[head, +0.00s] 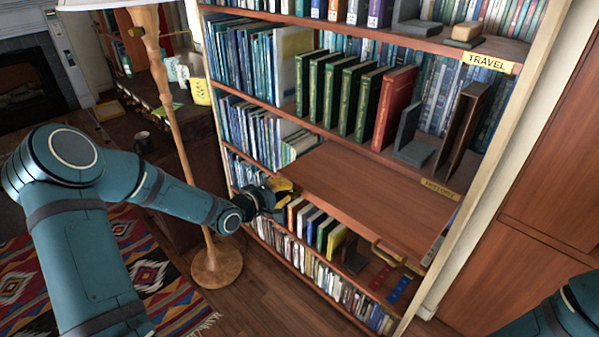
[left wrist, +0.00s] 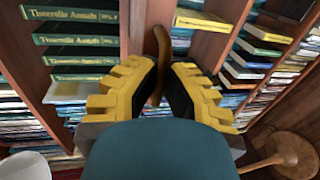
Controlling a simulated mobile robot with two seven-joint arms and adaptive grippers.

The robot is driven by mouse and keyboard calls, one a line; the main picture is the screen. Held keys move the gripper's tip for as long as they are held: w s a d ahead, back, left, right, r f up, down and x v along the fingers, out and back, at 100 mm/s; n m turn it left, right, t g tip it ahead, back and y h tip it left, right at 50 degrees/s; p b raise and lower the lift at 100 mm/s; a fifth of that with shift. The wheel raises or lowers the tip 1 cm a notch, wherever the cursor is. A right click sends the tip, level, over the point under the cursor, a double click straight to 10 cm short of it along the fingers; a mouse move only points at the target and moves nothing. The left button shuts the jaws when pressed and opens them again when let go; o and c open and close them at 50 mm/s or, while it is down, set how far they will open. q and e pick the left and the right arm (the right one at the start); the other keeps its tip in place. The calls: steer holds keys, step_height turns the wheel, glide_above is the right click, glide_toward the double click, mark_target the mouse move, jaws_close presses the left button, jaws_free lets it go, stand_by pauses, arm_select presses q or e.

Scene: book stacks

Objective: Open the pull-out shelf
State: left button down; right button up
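The pull-out shelf (head: 370,185) is a brown wooden board in the bookcase. It stands out past the front of the shelves around it, and its top is bare. A brass handle (head: 389,254) shows at its right front. My left gripper (head: 281,190), with yellow fingers, is at the shelf's left front corner and covers the handle there. In the left wrist view, a curved brown handle (left wrist: 160,60) lies between the two fingers, which are close in on it. My right gripper is out of view; only part of my right arm shows at the lower right.
Green books (head: 340,95) and a red book (head: 395,107) stand on the shelf above, with smaller books below. A floor lamp (head: 180,130) stands left of the bookcase, close behind my left arm. A patterned rug (head: 100,260) lies at the left.

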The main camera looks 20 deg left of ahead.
arm_select(q)
steer(key=shift+f+v, duration=0.2)
steer(key=shift+v, duration=0.7)
steer(key=c, duration=1.1)
jaws_free()
steer(key=shift+o, duration=0.2)
steer(key=shift+s, duration=0.1)
steer(key=v, duration=1.2)
steer(key=shift+f, duration=0.15)
